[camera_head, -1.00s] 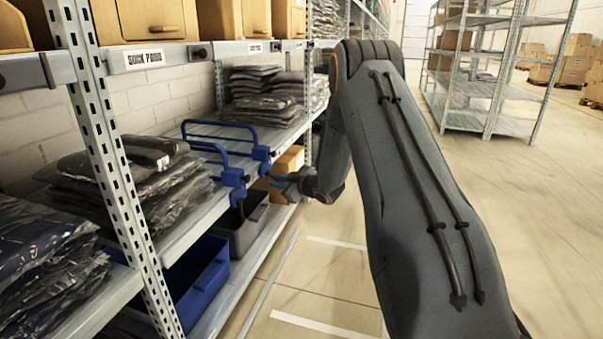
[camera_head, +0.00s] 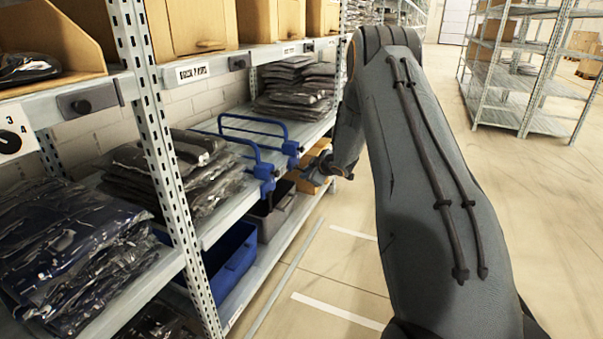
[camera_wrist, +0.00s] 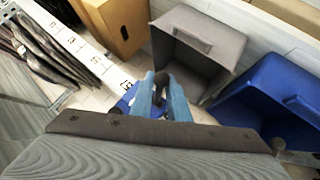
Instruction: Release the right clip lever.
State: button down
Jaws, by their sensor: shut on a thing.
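Two blue wire dividers stand on the middle shelf in the head view, each with a blue clip at the shelf's front edge. The left clip (camera_head: 264,172) is nearer, and the right clip (camera_head: 291,150) is farther along. My gripper (camera_wrist: 160,98) shows two light-blue fingers in the wrist view, shut on a dark round-ended lever (camera_wrist: 161,79). Part of a blue clip body (camera_wrist: 126,103) shows beside the fingers. In the head view my wrist is close in front of the right clip, and the fingertips are hard to make out.
Below are a grey bin (camera_wrist: 196,50) and a blue bin (camera_wrist: 268,97), with a cardboard box (camera_wrist: 116,22) alongside. Bagged garments (camera_head: 185,165) lie on the shelf left of the dividers. A perforated upright (camera_head: 165,150) stands nearer. The aisle floor (camera_head: 330,265) is clear.

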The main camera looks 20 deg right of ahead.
jog(key=c, duration=1.9)
grip_release()
jog(key=shift+o, duration=0.2)
jog(key=a+p+v, duration=0.1)
jog(key=p+v, duration=0.1)
jog(key=v, duration=0.5)
jog(key=shift+s+d+r, duration=0.15)
jog(key=shift+s+d, duration=0.2)
jog(key=shift+d, duration=0.2)
